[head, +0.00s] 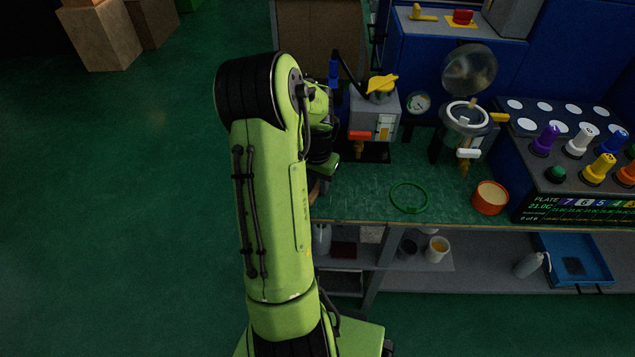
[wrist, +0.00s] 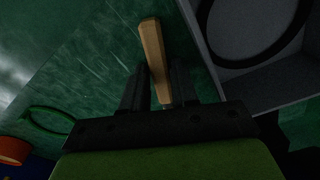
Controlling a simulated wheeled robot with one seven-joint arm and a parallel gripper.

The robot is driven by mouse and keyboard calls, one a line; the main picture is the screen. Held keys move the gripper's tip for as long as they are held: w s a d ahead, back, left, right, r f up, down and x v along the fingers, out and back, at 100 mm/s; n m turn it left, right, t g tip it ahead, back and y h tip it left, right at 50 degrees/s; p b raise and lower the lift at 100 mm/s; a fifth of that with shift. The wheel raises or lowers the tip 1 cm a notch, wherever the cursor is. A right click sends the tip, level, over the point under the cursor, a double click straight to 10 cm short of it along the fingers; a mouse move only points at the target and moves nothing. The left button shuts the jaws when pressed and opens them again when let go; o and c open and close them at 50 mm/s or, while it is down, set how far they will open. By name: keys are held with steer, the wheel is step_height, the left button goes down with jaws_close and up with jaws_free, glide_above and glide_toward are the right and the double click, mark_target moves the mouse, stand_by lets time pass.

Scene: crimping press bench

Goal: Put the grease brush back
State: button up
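A tan wooden handle (wrist: 153,55) shows in the wrist view, between the two dark fingers of my gripper (wrist: 158,78). It looks like the grease brush's handle; no bristles show. It runs lengthwise past the fingertips, slightly tilted. The fingers stand close on both sides, with a narrow gap by the left finger near the palm. I cannot tell whether they touch the handle. In the head view my arm hides most of the gripper, at the left end of the green bench top (head: 350,190). A small brown patch (head: 314,190) shows beside the arm there.
A green ring (head: 409,197) and an orange-rimmed round tub (head: 490,198) are on the bench. A grey press unit (head: 375,112) with a yellow knob and a lidded pot (head: 466,118) stand behind. A panel of coloured knobs (head: 585,165) is at right. A lower shelf holds cups (head: 436,249).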

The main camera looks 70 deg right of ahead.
mark_target(316, 188)
steer(key=shift+o, duration=1.1)
steer(key=shift+r, duration=0.1)
step_height(316, 188, up, 12)
steer(key=p, duration=0.4)
steer(key=shift+a+r, duration=0.15)
steer(key=shift+a, duration=0.2)
